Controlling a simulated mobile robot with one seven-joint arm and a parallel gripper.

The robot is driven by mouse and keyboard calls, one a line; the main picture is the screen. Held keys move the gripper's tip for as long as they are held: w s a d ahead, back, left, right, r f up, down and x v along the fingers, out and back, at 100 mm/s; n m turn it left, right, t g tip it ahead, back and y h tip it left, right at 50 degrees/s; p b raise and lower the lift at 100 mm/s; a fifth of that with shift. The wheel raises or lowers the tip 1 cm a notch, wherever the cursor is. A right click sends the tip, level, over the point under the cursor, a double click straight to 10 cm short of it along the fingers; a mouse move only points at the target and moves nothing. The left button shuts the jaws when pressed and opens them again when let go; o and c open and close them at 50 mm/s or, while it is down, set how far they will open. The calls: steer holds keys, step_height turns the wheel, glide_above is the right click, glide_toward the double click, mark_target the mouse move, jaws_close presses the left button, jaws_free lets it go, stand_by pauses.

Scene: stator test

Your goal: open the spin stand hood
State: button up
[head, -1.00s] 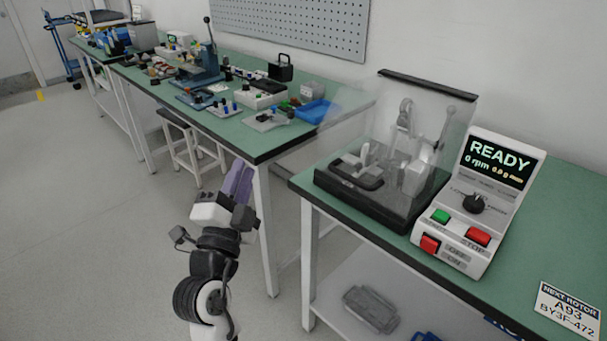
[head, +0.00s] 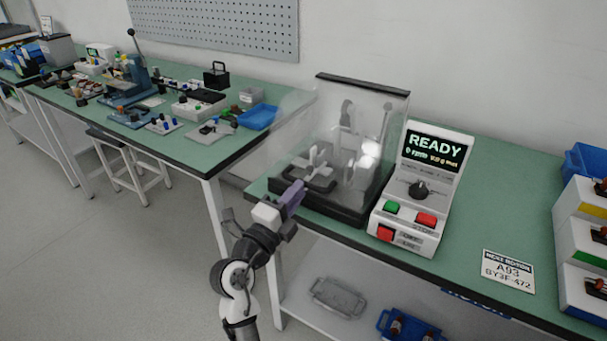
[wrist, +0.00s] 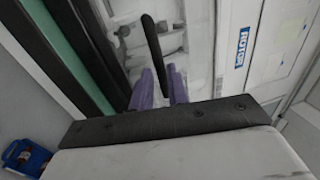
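The spin stand hood (head: 372,115) is a clear box with a black top edge. It stands down over the black stand base (head: 345,214), with grey rotor supports visible inside. A black handle (head: 321,184) shows at its front left in the head view. My gripper (head: 293,195) has purple fingers and is at the front left corner of the stand, close to the handle. In the wrist view my gripper's fingers (wrist: 160,85) are apart, with a black bar (wrist: 153,42), apparently the handle, reaching between their tips. I cannot tell whether they touch it.
The control box (head: 423,185) right of the hood reads READY and has green and red buttons. A label card (head: 508,270) lies on the green bench. Drawers (head: 585,220) stand at the far right. The left bench holds a blue tray (head: 257,117).

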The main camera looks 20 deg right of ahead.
steer(key=shift+p+x, duration=0.55)
steer(key=shift+x, duration=1.35)
jaws_close()
